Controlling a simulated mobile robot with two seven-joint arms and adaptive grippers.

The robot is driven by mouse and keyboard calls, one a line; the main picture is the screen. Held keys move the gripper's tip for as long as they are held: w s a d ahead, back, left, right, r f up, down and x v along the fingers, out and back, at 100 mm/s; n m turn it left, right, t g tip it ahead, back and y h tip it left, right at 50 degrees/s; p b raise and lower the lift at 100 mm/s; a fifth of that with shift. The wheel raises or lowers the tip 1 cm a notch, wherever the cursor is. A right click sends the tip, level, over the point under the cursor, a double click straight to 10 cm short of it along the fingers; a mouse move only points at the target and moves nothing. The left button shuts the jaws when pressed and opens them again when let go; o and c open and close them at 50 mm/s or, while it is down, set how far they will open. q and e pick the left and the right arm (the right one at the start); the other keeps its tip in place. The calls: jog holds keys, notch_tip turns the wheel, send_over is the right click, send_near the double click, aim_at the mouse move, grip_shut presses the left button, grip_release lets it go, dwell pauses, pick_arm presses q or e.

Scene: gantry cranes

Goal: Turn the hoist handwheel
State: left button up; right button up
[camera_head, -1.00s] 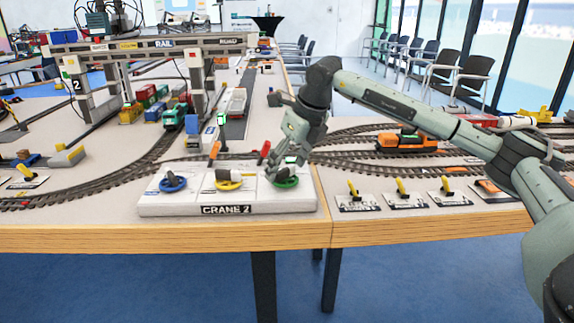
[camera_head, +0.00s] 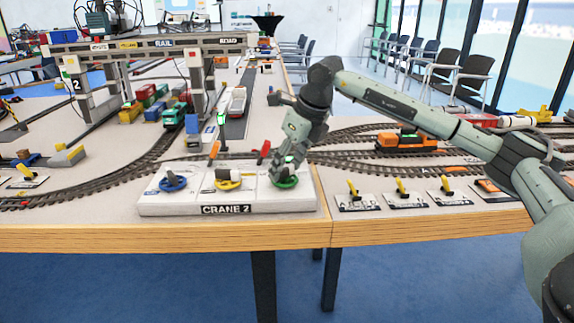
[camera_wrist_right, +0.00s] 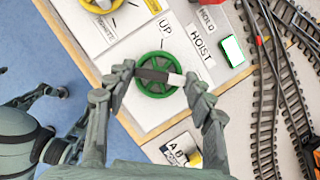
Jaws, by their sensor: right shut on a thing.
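The hoist handwheel is the green wheel (camera_head: 285,183) at the right end of the white crane panel (camera_head: 180,209). In the right wrist view the green wheel (camera_wrist_right: 152,94) lies beside the labels UP and HOIST, with a dark and white bar (camera_wrist_right: 155,75) across its middle. My right gripper (camera_head: 287,170) reaches down onto the wheel and hides part of it. In the right wrist view its fingers (camera_wrist_right: 160,78) stand on either side of the wheel, closed on the ends of the bar. My left gripper does not show in the head view.
A yellow wheel (camera_head: 228,184) and a blue wheel (camera_head: 173,183) sit left of the green one. Red (camera_head: 264,148) and orange (camera_head: 214,150) levers stand behind the panel. Rail tracks and an orange locomotive (camera_head: 405,142) lie to the right. The crane gantry (camera_head: 150,47) stands behind.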

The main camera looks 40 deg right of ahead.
jog(key=shift+n+y, duration=0.4)
jog(key=shift+n, duration=0.6)
jog(key=shift+d+r+n+y+p, duration=0.1)
jog(key=shift+n+y+p, duration=0.3)
jog(key=shift+n, duration=0.4)
jog(key=n+g+y+p, duration=0.1)
jog(key=n, duration=0.2)
jog(key=shift+w+n, duration=0.15)
jog(key=shift+n, duration=0.25)
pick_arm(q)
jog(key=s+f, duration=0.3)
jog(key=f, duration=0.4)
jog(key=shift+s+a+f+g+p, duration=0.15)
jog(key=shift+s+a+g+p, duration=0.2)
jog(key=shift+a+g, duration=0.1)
pick_arm(e)
jog(key=shift+d+n+g, duration=0.1)
jog(key=shift+n+g, duration=0.3)
jog(key=shift+n, duration=0.4)
